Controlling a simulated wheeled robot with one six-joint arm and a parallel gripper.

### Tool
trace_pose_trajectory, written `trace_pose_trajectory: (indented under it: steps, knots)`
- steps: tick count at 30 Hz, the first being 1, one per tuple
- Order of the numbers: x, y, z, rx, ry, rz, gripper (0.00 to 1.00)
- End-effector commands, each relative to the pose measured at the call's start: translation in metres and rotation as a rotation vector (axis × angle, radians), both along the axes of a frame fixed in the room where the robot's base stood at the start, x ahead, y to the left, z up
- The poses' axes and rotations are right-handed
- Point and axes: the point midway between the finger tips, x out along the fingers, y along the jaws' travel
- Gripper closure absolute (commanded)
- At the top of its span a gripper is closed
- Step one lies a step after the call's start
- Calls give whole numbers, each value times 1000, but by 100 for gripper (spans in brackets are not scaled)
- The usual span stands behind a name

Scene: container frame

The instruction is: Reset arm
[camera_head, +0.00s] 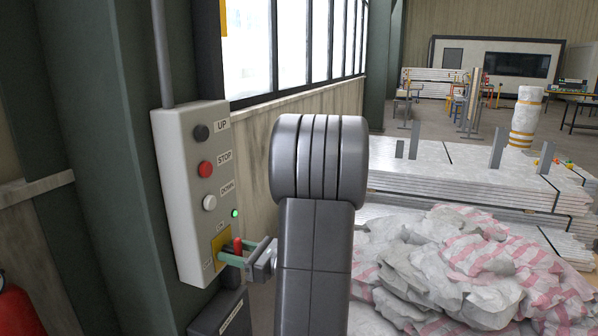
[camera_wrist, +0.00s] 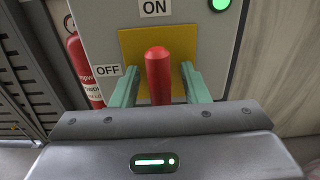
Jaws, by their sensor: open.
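A light grey control box (camera_head: 178,160) is fixed to a dark green column at the left of the head view, with UP, STOP and DOWN buttons and a lit green lamp (camera_head: 235,213). At its lower end a red lever (camera_head: 238,245) sits on a yellow plate. In the wrist view the red lever (camera_wrist: 158,75) stands between the green fingers of my gripper (camera_wrist: 160,88), its tip up towards the ON label (camera_wrist: 155,8). The OFF label (camera_wrist: 107,71) is to the left. My gripper (camera_head: 236,254) is open around the lever, with gaps at both sides.
A red fire extinguisher (camera_wrist: 80,60) stands left of the box. A dark box (camera_head: 222,312) is below it. Crumpled white and red-striped sacks (camera_head: 450,265) and stacked panels (camera_head: 480,175) lie at the right. Windows line the wall behind.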

Motion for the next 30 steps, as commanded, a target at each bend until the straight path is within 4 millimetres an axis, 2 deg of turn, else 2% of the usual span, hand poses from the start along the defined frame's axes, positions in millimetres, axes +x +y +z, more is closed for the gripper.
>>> trace_pose_trajectory:
  steps: [14,20,30]
  knots:
    - [-1,-5,0,0,0,-1,59]
    - [-10,-30,-1,-1,-2,-4,59]
    - [-29,-84,-1,-1,-1,-5,59]
